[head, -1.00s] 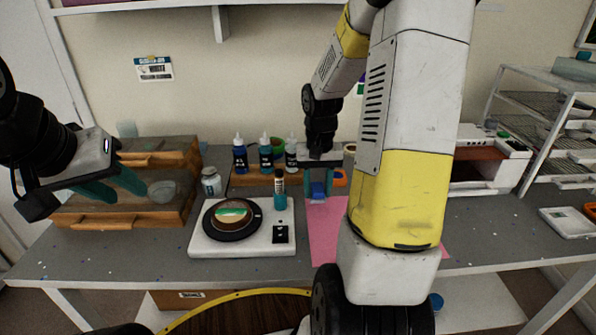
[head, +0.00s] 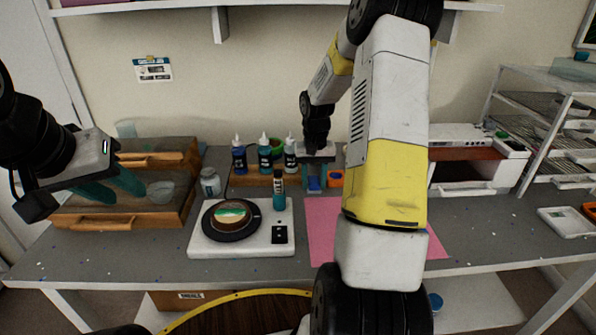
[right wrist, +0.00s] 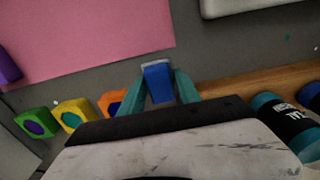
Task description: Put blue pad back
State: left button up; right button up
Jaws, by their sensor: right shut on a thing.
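The blue pad (right wrist: 158,82) is between the two teal fingers of my right gripper (right wrist: 160,88) in the right wrist view, and the fingers are shut on it. In the head view the blue pad (head: 314,184) shows under my right gripper (head: 313,180), at the back of the table beside an orange pad (head: 335,179). Whether the blue pad touches the table cannot be told. My left gripper (head: 125,187) is at the left over the wooden drawer unit, its fingers apart with nothing seen between them.
A pink sheet (head: 323,218) lies in front. Yellow (right wrist: 75,113) and green (right wrist: 37,122) pads line up beside the orange one. Several bottles (head: 265,155) stand on a wooden rack to the left. A white turntable scale (head: 270,240) is nearer. A wire shelf stands at right.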

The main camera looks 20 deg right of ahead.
aim_at(314, 180)
jog(key=shift+f, duration=0.15)
jog(key=o, duration=1)
jog(key=shift+o, duration=0.2)
notch_tip(314, 180, up, 12)
jog(key=s+a+r+n+t, duration=0.25)
jog(key=s+a+r, duration=0.45)
jog(key=s+r, duration=0.4)
jog(key=s+a+r+n+t+y, duration=0.1)
jog(key=s+a, duration=0.5)
jog(key=s, duration=0.7)
jog(key=shift+r+t+y, duration=0.15)
jog(key=shift+t+y, duration=0.45)
jog(key=shift+t, duration=0.75)
